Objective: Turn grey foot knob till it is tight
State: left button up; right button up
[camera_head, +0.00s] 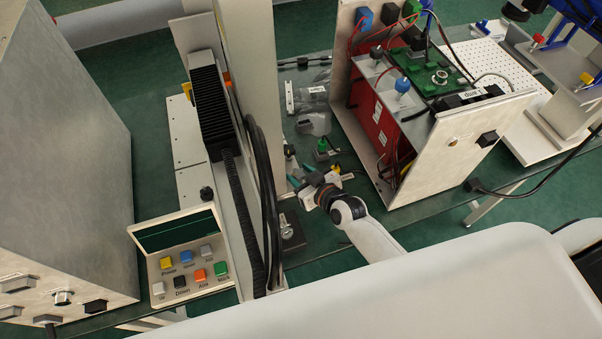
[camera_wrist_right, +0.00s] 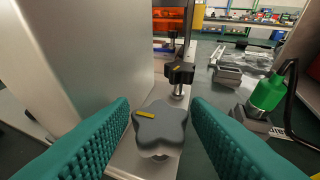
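The grey foot knob (camera_wrist_right: 160,127) is star-shaped with a yellow mark on its top. In the right wrist view it stands on a pale foot plate, between the green ribbed fingers of my right gripper (camera_wrist_right: 161,112). The fingers are open on either side of it, with a thin gap visible at the sides; contact is hard to tell. In the head view my right gripper (camera_head: 302,177) is beside the column's foot, and I cannot make out the grey knob there. My left gripper is not in view.
The pale column (camera_wrist_right: 95,50) rises close on the left. A green-topped part (camera_wrist_right: 267,92) with a black cable is on the right. An open electronics box (camera_head: 440,150) stands right of the gripper.

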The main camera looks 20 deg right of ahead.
jog(key=b+v, duration=0.1)
jog(key=v, duration=1.1)
dwell(0.5)
